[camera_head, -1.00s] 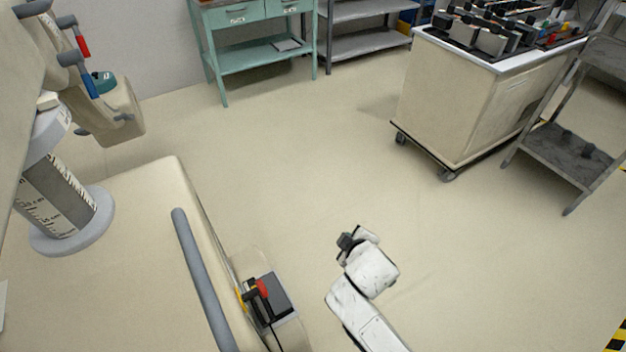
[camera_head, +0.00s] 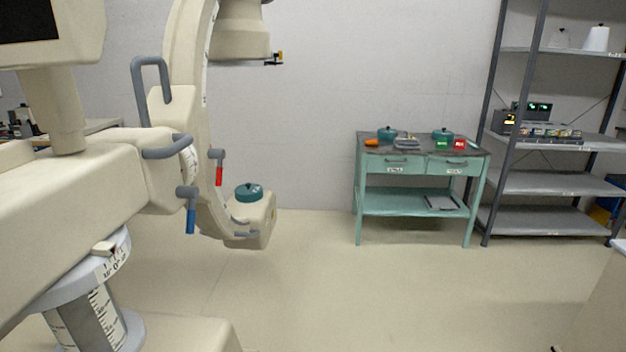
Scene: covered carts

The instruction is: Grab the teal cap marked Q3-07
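Three teal lidded things that look like caps are in view. One teal cap (camera_head: 249,192) sits on the low cream end of the C-shaped machine at centre left. A second teal cap (camera_head: 387,134) stands at the back left of the green table's top. A third teal cap (camera_head: 442,135) stands toward the right of the same top. Any marking on them is too small to read, so I cannot tell which is Q3-07. My gripper is outside this view.
The green table (camera_head: 414,163) has two drawers and holds small orange, green and red items. A grey shelf rack (camera_head: 551,183) stands right of it. The big cream C-arm machine (camera_head: 185,110) fills the left. The floor (camera_head: 330,290) in the middle is clear.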

